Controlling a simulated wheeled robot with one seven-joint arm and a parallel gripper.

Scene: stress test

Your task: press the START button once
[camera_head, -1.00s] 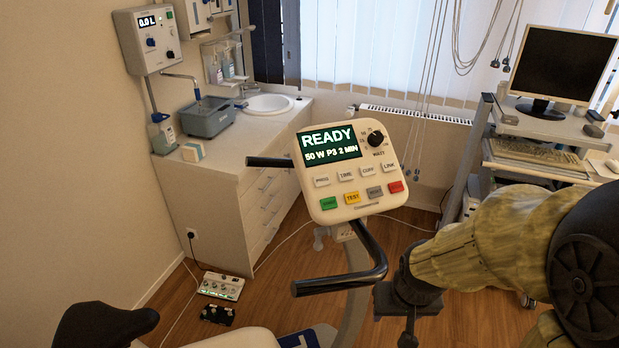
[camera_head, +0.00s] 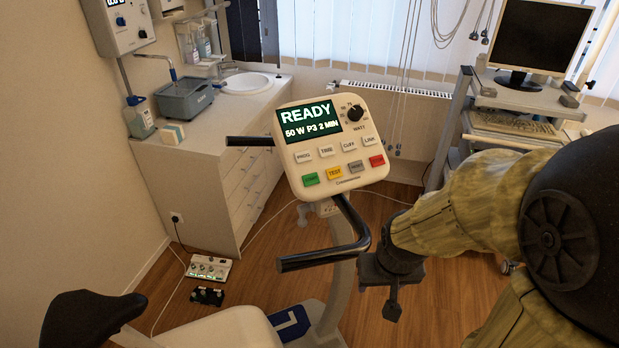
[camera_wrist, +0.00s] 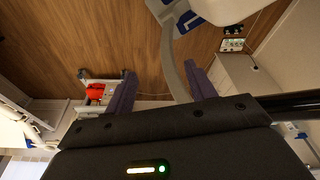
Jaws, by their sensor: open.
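The console (camera_head: 335,148) of the exercise bike faces me, with a screen (camera_head: 311,121) reading READY, 50 W P3 2 MIN. The green button (camera_head: 311,180) is at the lower left of its bottom row; its label is too small to read surely. A yellow TEST button (camera_head: 335,173), a grey button (camera_head: 356,167) and a red button (camera_head: 377,160) follow to its right. My gripper (camera_head: 391,308) is right of and below the console, apart from it and pointing down. In the wrist view my gripper (camera_wrist: 160,85) shows two spread fingers with nothing between them.
A black handlebar (camera_head: 335,255) juts out below the console, between it and my gripper's side. The saddle (camera_head: 92,318) is at lower left. A sink counter (camera_head: 215,125) stands behind left, and a cart with a monitor (camera_head: 530,38) behind right.

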